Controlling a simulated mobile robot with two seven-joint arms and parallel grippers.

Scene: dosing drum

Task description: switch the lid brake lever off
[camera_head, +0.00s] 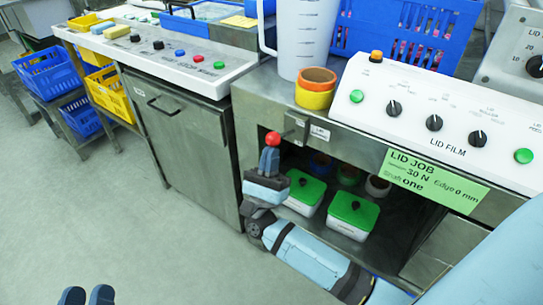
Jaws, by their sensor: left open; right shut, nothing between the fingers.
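The lid brake lever shows as a red ball knob (273,139) beside a grey metal bracket (297,128) on the front of the steel bench. A small white label (319,132) is to its right, too small to read. My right gripper (270,157) is shut and empty, its fingertips directly below the red knob. I cannot tell whether they touch it. The gripper hides what is under the knob. My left gripper (87,295) is at the bottom left over the floor, open, with only its fingertips in view.
A white LID FILM panel (440,130) with knobs and a green job card (435,180) are at right. Green-lidded boxes (353,210) sit on the shelf below. Yellow and orange rings (315,88) and a white jug (303,35) stand above.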

